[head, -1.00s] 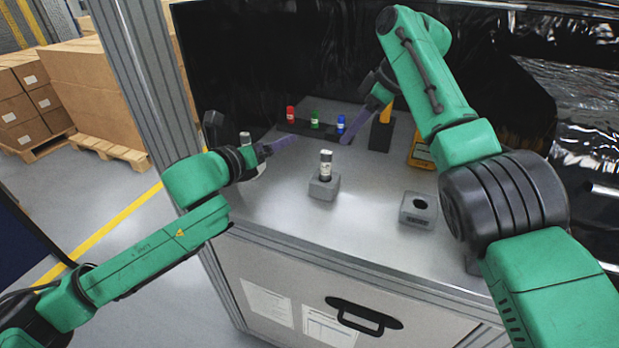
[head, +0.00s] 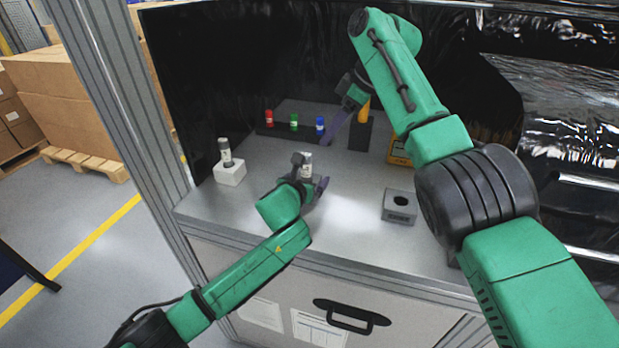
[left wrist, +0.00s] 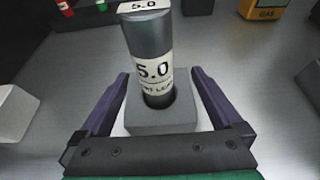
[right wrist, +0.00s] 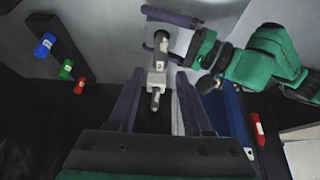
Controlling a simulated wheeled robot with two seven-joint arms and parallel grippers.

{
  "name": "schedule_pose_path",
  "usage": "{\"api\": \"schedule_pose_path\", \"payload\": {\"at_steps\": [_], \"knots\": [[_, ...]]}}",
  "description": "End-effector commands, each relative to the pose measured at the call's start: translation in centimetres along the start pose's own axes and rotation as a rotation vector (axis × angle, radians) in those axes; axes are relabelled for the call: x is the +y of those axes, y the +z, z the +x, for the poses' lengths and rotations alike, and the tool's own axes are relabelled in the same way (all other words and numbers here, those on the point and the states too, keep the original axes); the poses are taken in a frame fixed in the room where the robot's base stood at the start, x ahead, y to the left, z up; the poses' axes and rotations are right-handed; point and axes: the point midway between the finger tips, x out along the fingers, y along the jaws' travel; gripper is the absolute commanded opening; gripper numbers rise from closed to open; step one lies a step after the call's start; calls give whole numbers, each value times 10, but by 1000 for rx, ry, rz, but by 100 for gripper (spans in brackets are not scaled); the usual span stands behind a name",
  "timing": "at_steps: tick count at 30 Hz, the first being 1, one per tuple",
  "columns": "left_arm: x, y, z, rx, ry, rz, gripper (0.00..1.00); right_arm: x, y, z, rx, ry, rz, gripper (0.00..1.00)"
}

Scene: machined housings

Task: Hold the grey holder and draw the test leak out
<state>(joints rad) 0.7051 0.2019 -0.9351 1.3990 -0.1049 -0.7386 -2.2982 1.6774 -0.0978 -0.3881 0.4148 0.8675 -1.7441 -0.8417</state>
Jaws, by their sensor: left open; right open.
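The test leak (left wrist: 150,65), a dark and white cylinder marked 5.0, stands upright in the grey holder (left wrist: 160,128). My left gripper (left wrist: 157,82) is open, with one purple finger on each side of the holder; I cannot tell whether they touch it. In the head view my left gripper (head: 318,190) hides most of the holder, and the leak's top (head: 306,160) shows above it. My right gripper (head: 331,132) is open and empty in the air behind the leak, and its fingers (right wrist: 158,78) show apart in the right wrist view.
A white block (head: 230,174) with another cylinder (head: 225,151) stands at left. An empty grey holder (head: 399,206) stands at right. Red, green and blue pieces (head: 294,122) sit on a dark rack behind, near a yellow meter (head: 398,150). The front middle is clear.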

Motion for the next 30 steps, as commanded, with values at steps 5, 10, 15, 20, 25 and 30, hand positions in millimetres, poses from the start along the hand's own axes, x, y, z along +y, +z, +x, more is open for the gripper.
{"api": "schedule_pose_path", "payload": {"at_steps": [5, 10, 15, 20, 25, 30], "knots": [[0, 0, 14, 1, 0, 0, 100, 0, 0, 0, 0, 0, 0, 50], [0, 0, 15, 0, 0, 0, 100, 0, 0, 0, 0, 0, 0, 50], [0, 0, 15, 1, 0, 0, 62, 0, 0, 0, 0, 0, 0, 50], [0, -1, 15, 1, 0, 0, 26, 0, 0, 1, 3, -2, 3, 68], [0, -1, 15, 1, 0, -1, 26, -13, -19, 18, 115, -86, 159, 68], [0, -1, 15, 1, 1, -1, 26, -47, -57, 31, 345, -379, 586, 68]]}}
